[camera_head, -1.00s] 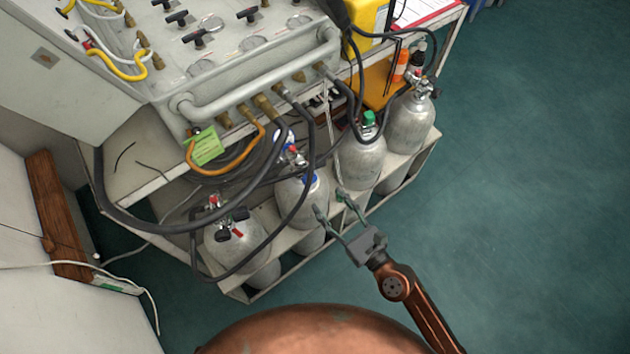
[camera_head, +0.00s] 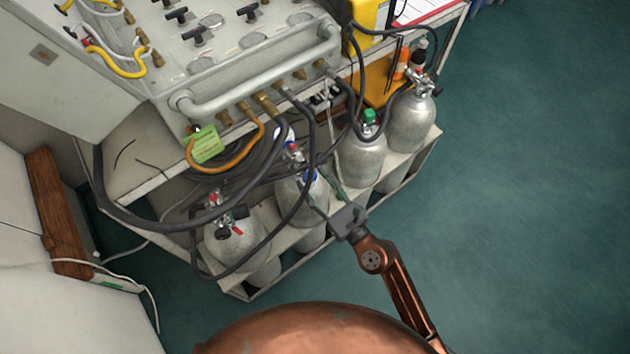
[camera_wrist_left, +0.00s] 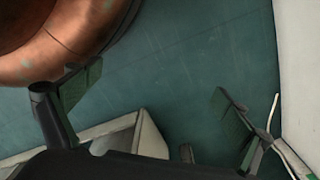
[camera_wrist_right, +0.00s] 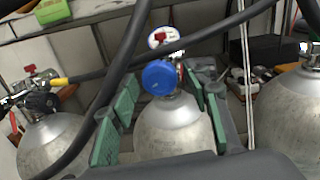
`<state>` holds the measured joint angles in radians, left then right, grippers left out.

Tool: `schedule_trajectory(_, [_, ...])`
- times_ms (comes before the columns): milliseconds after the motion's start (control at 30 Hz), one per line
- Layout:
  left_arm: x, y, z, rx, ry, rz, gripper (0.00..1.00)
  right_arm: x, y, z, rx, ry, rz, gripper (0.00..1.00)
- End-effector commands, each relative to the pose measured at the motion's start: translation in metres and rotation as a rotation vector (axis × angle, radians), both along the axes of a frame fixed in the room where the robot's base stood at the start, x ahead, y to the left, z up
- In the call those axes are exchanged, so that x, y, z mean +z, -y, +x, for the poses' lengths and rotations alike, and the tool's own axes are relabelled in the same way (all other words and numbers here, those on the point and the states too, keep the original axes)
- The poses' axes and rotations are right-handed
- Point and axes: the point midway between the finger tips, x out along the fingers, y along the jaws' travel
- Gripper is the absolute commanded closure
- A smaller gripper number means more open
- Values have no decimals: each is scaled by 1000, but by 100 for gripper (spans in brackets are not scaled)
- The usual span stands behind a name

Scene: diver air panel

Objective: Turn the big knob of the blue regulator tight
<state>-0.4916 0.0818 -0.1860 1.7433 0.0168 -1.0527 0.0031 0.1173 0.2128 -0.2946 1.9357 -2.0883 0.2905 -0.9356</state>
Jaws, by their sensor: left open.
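The big blue knob (camera_wrist_right: 160,77) faces me in the right wrist view, on the regulator of a silver cylinder (camera_wrist_right: 172,128). A white gauge (camera_wrist_right: 157,38) with a red part sits just above it. In the head view the blue knob (camera_head: 311,175) shows small at the cylinder's top. My right gripper (camera_head: 319,187) is open and points at this cylinder. In the right wrist view its green-padded fingers (camera_wrist_right: 161,92) stand left and right of the knob with gaps; I cannot tell the exact depth. My left gripper (camera_wrist_left: 155,100) is open and empty above the floor.
Black hoses (camera_wrist_right: 118,75) cross in front of the cylinders. A green-capped cylinder (camera_head: 362,158) stands to the right and a black-knobbed one (camera_head: 232,240) to the left, on a low rack. The grey panel (camera_head: 250,75) hangs over them. Open floor (camera_head: 520,220) lies to the right.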

Motion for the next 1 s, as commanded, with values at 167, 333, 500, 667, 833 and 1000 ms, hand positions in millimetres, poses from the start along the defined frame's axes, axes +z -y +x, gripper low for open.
schedule_trajectory(167, [0, 0, 0, 0, 0, 0, 4, 0, 0, 0, 0, 0, 0, 70])
schedule_trajectory(333, [0, 0, 0, 0, -1, 0, 4, 0, 0, 0, 0, 0, 0, 82])
schedule_trajectory(500, [0, 0, 0, 0, -1, 0, 4, 0, 0, 0, 0, 0, 0, 93])
schedule_trajectory(667, [1, -1, 0, -1, 4, 1, 4, 0, 0, 0, 0, -21, 35, 93])
schedule_trajectory(833, [-21, -8, -15, -2, -7, 10, 4, 0, 0, -1, 1, -111, 188, 93])
schedule_trajectory(1000, [-28, -10, -18, 0, -5, 12, 4, -1, 0, 0, 0, -199, 342, 93])
